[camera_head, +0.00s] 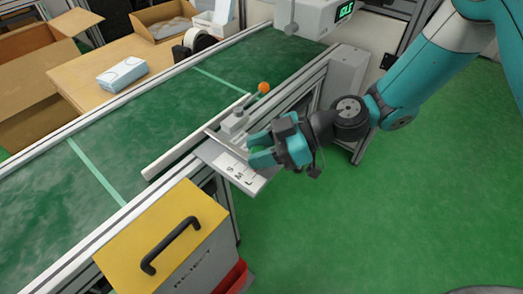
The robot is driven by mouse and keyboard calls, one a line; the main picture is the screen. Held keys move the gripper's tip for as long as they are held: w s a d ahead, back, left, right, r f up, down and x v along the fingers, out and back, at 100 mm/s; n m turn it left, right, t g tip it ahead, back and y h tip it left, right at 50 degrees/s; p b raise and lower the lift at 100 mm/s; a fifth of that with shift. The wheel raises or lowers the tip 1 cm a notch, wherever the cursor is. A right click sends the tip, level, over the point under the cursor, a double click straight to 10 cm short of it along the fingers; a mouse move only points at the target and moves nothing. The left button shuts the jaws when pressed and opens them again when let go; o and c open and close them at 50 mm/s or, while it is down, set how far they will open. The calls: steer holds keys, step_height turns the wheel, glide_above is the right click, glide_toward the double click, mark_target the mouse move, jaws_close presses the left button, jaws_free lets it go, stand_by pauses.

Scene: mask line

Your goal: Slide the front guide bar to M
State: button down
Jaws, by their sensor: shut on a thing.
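The front guide bar (195,138) is a long pale rail lying along the near side of the green conveyor belt (130,141). A scale plate (238,170) with the letters S, M and L sticks out from the conveyor's near edge. I cannot tell which letter the slide's pointer is at.
A yellow-topped reject bin (160,240) with a black handle stands at the near side of the conveyor. A blue-white box (122,74) and cartons (30,70) are on the table behind. A grey unit with a green display (345,11) hangs over the belt. The green floor at right is clear.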

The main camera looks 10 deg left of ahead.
steer(key=shift+w+a, duration=0.5)
steer(key=shift+a, duration=0.35)
steer(key=c, duration=0.8)
jaws_free()
steer(key=p+v, duration=0.1)
steer(key=v, duration=1.6)
steer(key=shift+d+p, duration=0.25)
steer(key=shift+p, duration=0.05)
steer(key=shift+r, duration=0.1)
